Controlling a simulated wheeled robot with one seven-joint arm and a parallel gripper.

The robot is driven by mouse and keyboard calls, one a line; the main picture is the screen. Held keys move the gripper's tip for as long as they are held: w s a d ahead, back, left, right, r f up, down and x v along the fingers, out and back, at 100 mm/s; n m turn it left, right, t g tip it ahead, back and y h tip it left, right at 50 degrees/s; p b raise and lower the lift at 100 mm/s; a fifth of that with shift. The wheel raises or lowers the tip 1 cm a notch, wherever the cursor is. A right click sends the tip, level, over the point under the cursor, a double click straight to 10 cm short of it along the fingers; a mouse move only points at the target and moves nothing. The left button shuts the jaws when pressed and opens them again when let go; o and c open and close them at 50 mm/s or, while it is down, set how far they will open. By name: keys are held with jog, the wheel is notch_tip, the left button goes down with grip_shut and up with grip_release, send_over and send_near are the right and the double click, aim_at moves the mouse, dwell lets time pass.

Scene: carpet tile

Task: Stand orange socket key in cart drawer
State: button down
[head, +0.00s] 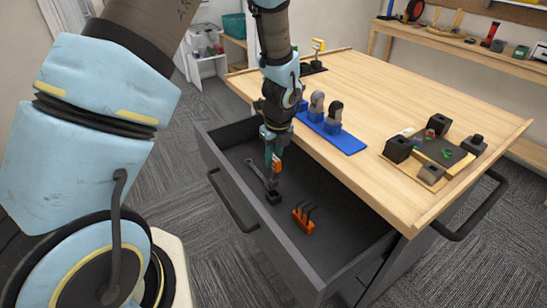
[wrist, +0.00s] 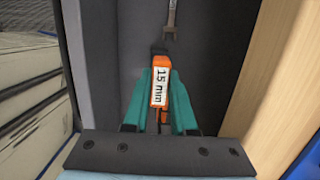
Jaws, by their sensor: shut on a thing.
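The orange socket key (wrist: 160,85), its white label reading "15 mm", is held between the teal fingers of my gripper (wrist: 159,100). In the head view my gripper (head: 273,150) points down inside the open dark cart drawer (head: 335,245). The orange key (head: 277,166) shows at its fingertips, roughly upright. A small black block (head: 273,197) is just below the key. I cannot tell whether the key touches it or the drawer floor. The key's lower end is hidden in the wrist view.
A grey wrench (head: 258,175) lies left of the key in the drawer. An orange holder with dark pins (head: 303,220) stands to the right. The wooden cart top (head: 400,105) overhangs the drawer's far side, with a blue rack (head: 345,142) near its edge. The drawer's right end is clear.

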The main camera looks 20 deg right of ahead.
aim_at(273, 178)
jog(key=shift+f+b, duration=0.3)
jog(key=shift+f, duration=0.4)
jog(key=shift+f+b, duration=1.6)
jog(key=shift+f, duration=1.15)
jog(key=shift+f, duration=0.1)
jog(key=c, duration=0.6)
grip_release()
jog(key=shift+c, duration=0.2)
